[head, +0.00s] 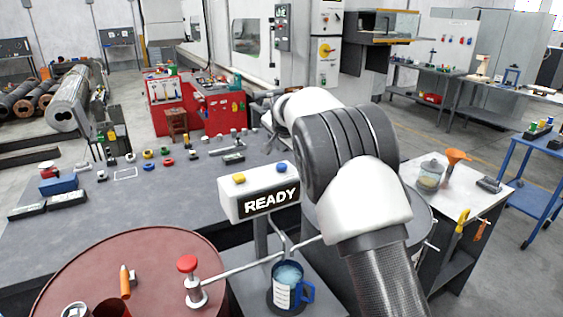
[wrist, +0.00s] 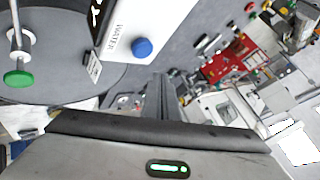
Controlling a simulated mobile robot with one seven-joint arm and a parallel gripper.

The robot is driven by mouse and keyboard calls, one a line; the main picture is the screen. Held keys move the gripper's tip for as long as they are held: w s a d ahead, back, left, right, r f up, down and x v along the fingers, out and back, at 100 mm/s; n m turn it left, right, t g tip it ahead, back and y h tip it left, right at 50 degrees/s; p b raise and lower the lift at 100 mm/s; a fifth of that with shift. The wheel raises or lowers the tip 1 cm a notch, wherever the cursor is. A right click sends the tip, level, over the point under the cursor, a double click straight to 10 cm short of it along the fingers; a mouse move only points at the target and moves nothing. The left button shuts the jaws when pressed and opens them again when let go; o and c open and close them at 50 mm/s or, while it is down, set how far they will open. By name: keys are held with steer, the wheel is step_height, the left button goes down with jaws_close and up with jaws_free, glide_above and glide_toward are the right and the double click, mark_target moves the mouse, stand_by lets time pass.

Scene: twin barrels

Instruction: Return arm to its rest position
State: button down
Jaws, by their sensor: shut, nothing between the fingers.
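My arm, white and dark grey, crosses the right half of the head view and runs down out of the bottom edge. My gripper is outside the head view. In the wrist view my gripper (wrist: 160,92) shows as narrow grey fingers, shut and empty, above the hand's green light. A white box (head: 235,206) reading READY, with a yellow and a blue button, stands left of my arm. Its WATER label and blue button show close by in the wrist view (wrist: 150,25). A blue mug (head: 306,293) with pale contents stands below the box.
A red barrel (head: 90,262) with a red-knobbed valve (head: 187,265) is at the lower left. A green-knobbed valve (wrist: 18,78) tops a grey barrel in the wrist view. A long grey table (head: 60,230) lies behind; a bench with an orange funnel (head: 457,157) stands right.

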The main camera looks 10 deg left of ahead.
step_height(320, 180, up, 2)
steer(key=shift+r+p, duration=0.1)
steer(key=shift+p, duration=0.35)
steer(key=s+d+r+n+g, duration=0.1)
steer(key=s+d+r, duration=0.6)
steer(key=s, duration=0.5)
steer(key=s+d+r+n+g, duration=0.15)
steer(key=s+d+r, duration=0.25)
steer(key=s+d, duration=0.65)
steer(key=s+d+f+n, duration=0.1)
steer(key=s+f, duration=0.1)
steer(key=s, duration=0.7)
steer(key=s+d+f+n+h, duration=0.1)
steer(key=s+d+f+n, duration=0.1)
steer(key=s, duration=0.8)
steer(key=s+d+f+n, duration=0.1)
steer(key=s+d+f, duration=0.1)
steer(key=s, duration=0.8)
steer(key=shift+d+f+g+h, duration=0.15)
steer(key=shift+f+g+h, duration=0.25)
steer(key=shift+f, duration=0.35)
